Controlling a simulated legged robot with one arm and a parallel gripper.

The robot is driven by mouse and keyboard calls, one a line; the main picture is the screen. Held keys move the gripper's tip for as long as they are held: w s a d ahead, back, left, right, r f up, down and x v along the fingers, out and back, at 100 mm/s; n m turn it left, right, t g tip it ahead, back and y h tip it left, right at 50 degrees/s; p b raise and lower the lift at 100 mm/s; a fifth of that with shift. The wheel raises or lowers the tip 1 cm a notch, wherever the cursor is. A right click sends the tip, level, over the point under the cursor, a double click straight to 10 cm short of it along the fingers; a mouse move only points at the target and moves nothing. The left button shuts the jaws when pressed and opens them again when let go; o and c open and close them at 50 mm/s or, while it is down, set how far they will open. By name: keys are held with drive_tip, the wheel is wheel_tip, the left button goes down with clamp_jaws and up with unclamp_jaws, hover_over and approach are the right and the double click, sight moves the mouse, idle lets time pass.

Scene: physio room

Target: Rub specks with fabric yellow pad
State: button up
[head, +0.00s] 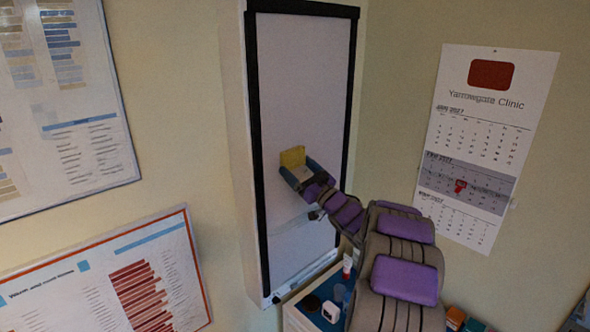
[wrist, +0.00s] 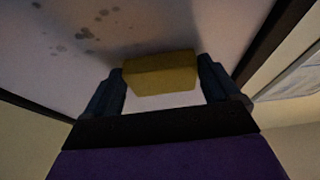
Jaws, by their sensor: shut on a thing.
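My gripper (head: 304,177) is shut on the yellow fabric pad (head: 292,157), in front of the white panel (head: 300,90) with a black frame. In the wrist view the pad (wrist: 160,73) sits between the two dark blue fingers of my gripper (wrist: 162,84). The pad is at or very near the panel surface; I cannot tell whether it touches. Dark specks (wrist: 84,33) show on the panel in the wrist view, up and to the left of the pad. I cannot make out the specks in the head view.
A small cabinet with a blue top (head: 318,306) stands below the panel, with a white tube (head: 347,266) and other small items on it. A calendar (head: 485,140) hangs on the wall to the right. Charts (head: 60,110) hang to the left.

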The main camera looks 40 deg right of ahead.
sight(304, 162)
drive_tip(key=shift+w+d+p, duration=0.1)
drive_tip(key=shift+d+p, duration=0.25)
drive_tip(key=shift+d, duration=0.45)
drive_tip(key=shift+d+r+p, duration=0.1)
drive_tip(key=shift+d+p, duration=0.6)
drive_tip(key=shift+d, duration=0.2)
drive_tip(key=shift+w+d+p, duration=0.15)
drive_tip(key=shift+d+p, duration=1.6)
drive_tip(key=shift+d, duration=0.85)
drive_tip(key=shift+w+d+p, duration=0.2)
drive_tip(key=shift+d+p, duration=1.15)
drive_tip(key=shift+d, duration=0.4)
